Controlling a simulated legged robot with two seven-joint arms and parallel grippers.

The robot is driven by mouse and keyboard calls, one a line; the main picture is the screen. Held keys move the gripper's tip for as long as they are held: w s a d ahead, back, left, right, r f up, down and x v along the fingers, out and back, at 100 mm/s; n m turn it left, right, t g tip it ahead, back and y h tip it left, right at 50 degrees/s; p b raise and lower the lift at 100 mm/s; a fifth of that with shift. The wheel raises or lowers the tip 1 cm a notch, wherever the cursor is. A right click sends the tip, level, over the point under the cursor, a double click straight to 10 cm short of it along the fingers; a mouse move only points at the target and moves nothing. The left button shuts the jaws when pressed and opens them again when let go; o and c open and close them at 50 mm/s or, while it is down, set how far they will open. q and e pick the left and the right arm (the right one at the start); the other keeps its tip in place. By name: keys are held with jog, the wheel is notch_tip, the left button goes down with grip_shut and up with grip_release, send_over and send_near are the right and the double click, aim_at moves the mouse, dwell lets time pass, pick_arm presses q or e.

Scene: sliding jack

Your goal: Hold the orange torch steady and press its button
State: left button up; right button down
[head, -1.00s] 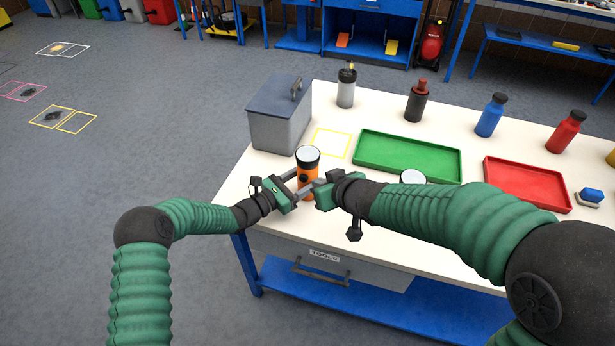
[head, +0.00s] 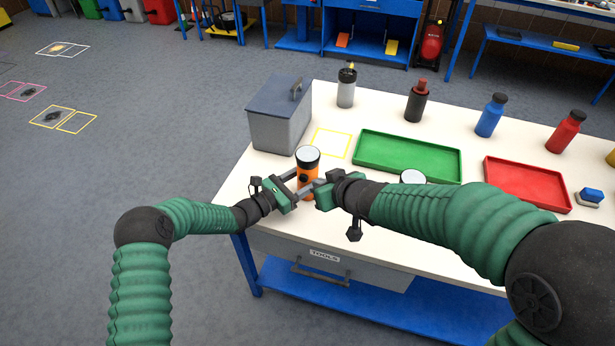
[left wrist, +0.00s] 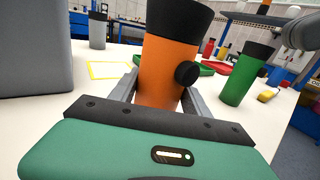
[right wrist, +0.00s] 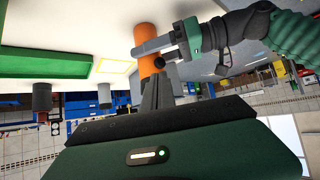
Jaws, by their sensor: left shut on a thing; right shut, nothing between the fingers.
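The orange torch (head: 308,184) stands upright near the front left of the white workbench, with a pale round lens on its black head. It also shows in the left wrist view (left wrist: 160,75) and right wrist view (right wrist: 147,38). A round black button (left wrist: 187,73) sticks out from its side. My left gripper (head: 301,180) is shut on the torch body, one finger on each side. My right gripper (right wrist: 158,78) is shut and empty, its fingertips close to the button (right wrist: 158,62); I cannot tell whether they touch.
A grey toolbox (head: 280,125) stands behind the torch. A yellow outlined square (head: 331,143), a green tray (head: 408,157) and a red tray (head: 527,184) lie to the right. Several bottles line the back. A green cylinder (left wrist: 240,78) with a black top stands close by.

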dwell(0.4)
notch_tip(320, 180, down, 5)
jog(key=w+d+n+t+y, duration=0.1)
jog(key=w+d+n+y, duration=0.3)
jog(key=n, duration=0.9)
pick_arm(q)
jog(key=shift+d, duration=0.1)
pick_arm(e)
jog(key=s+d+f+n+y, duration=0.2)
jog(key=s+n+y, duration=0.4)
jog(key=n, duration=0.5)
jog(key=shift+s+d+f+y, duration=0.2)
jog(key=shift+s+d+y, duration=0.15)
jog(key=shift+s, duration=0.25)
